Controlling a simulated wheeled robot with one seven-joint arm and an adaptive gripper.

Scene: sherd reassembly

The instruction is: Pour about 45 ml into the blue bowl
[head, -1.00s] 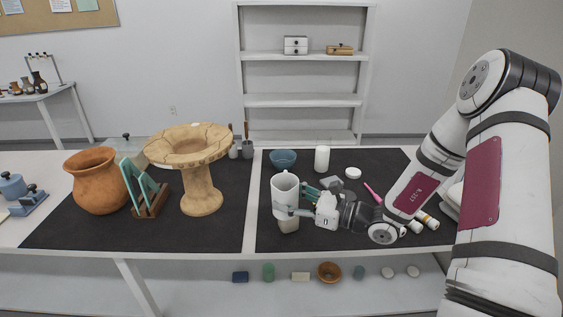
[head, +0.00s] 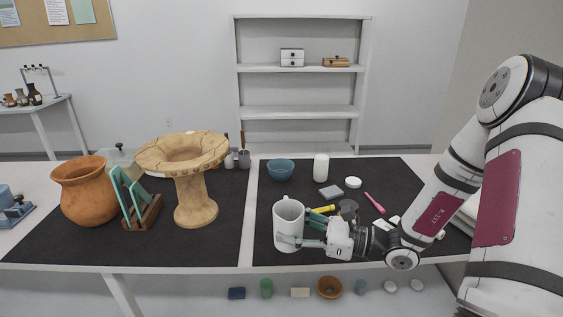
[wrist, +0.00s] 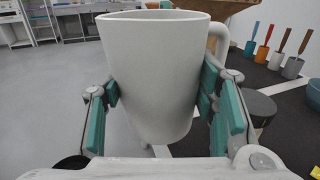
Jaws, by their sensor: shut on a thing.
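The blue bowl (head: 280,170) stands upright on the dark mat toward the back, left of a white cylinder. My gripper (head: 302,238) is shut on a white jug (head: 288,222) near the mat's front edge. In the wrist view the jug (wrist: 152,75) sits between the teal finger pads of my gripper (wrist: 158,100), with its handle at the right. The jug looks about upright in the head view. I cannot see its contents, nor clearly whether its base touches the mat.
A white cylinder (head: 321,167), a grey block (head: 330,191), a white disc (head: 353,182), a yellow object (head: 323,209) and a pink tool (head: 374,203) lie on the mat (head: 262,212). A cracked tan pedestal vessel (head: 196,205) and an orange pot (head: 84,192) stand left.

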